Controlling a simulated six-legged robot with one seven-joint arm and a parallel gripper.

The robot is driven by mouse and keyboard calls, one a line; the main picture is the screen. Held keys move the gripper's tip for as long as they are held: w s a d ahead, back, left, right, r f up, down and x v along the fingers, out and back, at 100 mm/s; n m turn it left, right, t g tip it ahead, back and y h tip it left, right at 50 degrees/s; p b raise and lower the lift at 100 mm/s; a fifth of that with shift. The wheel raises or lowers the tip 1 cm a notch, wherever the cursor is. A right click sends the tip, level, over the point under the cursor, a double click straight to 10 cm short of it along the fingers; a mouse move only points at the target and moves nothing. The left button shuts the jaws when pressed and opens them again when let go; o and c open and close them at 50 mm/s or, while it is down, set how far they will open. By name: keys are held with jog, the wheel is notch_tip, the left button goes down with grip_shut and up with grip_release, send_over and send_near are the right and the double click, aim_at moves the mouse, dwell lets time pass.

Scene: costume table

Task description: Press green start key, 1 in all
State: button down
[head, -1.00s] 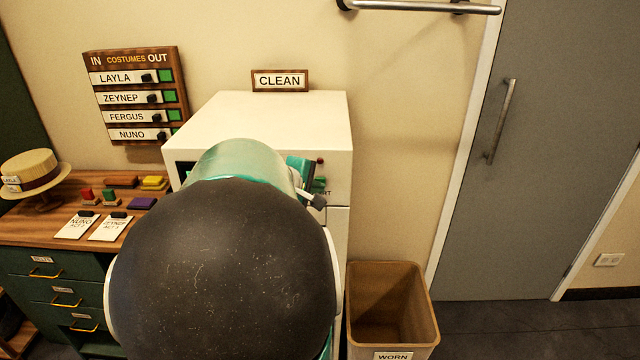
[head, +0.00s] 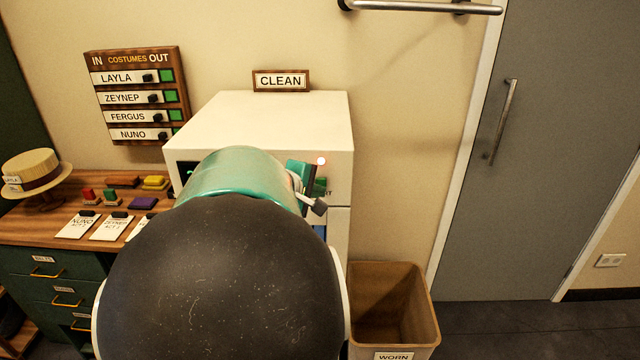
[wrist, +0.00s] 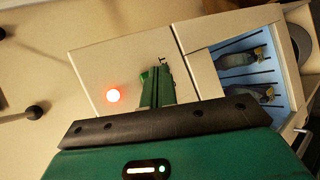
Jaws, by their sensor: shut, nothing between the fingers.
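The green start key (head: 320,187) is on the upper front of the white cabinet (head: 280,115), below a small round lamp (head: 320,161) that glows red. My gripper (head: 311,178) is at the key, its fingers together and empty. In the wrist view, my gripper (wrist: 158,88) reaches the panel, and a bit of the green key (wrist: 146,76) shows beside the fingertips. The lit lamp (wrist: 113,95) is to its left. My fingers hide most of the key, so I cannot tell whether they touch it or how deep it sits.
A brown bin (head: 390,300) labelled WORN stands right of the cabinet. A wooden desk (head: 60,235) with a straw hat (head: 30,170) and cards is at the left. In the wrist view, an open bluish compartment (wrist: 230,48) with grey items on racks adjoins the panel.

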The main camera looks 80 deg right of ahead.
jog(key=shift+s+a, duration=0.2)
jog(key=shift+a, duration=0.6)
jog(key=shift+s+a, duration=0.15)
jog(key=shift+a, duration=0.7)
jog(key=shift+s+a, duration=0.2)
jog(key=shift+a, duration=0.6)
